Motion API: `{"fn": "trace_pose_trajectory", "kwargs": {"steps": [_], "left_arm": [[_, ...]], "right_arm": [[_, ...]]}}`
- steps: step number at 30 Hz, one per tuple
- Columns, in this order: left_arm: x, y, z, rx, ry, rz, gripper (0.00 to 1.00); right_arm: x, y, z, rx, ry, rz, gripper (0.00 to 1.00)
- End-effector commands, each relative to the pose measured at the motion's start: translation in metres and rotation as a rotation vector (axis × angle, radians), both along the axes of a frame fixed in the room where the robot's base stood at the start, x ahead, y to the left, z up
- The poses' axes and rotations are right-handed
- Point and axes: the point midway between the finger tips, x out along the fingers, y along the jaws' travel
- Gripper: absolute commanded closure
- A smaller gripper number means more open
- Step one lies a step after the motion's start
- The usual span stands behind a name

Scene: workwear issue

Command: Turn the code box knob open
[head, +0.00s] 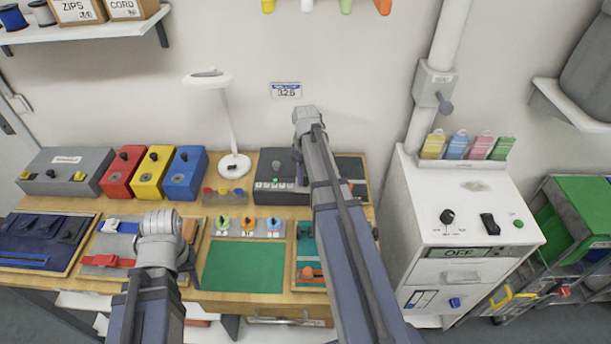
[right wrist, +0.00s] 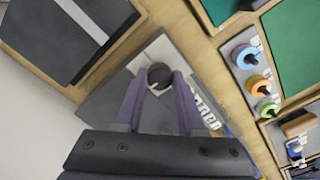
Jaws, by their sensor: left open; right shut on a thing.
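The code box (head: 264,184) is a dark grey box at the back of the bench, with a row of digit tiles and a small green light. In the right wrist view the code box (right wrist: 105,103) fills the middle. Its round dark knob (right wrist: 159,76) sits on a light patch between the purple fingertips of my right gripper (right wrist: 158,84), which is shut on it. The knob's turned angle cannot be read.
A wall label (head: 286,91) above the code box reads 325. Red (head: 118,180), yellow (head: 150,182) and blue (head: 184,182) boxes and a white lamp (head: 231,130) stand left of it. A green mat (head: 244,267) lies in front. A white cabinet (head: 470,215) stands right.

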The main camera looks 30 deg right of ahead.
Motion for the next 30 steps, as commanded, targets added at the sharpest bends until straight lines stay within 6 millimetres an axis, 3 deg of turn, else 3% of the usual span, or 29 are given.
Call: {"fn": "trace_pose_trajectory", "kwargs": {"steps": [14, 30], "left_arm": [[0.0, 0.0, 0.0, 0.0, 0.0, 0.0, 0.5], [0.0, 0.0, 0.0, 0.0, 0.0, 0.0, 0.5]], "right_arm": [[-0.0001, 0.0, 0.0, 0.0, 0.0, -0.116, 1.0], [-0.0001, 0.0, 0.0, 0.0, 0.0, -0.61, 1.0]]}}
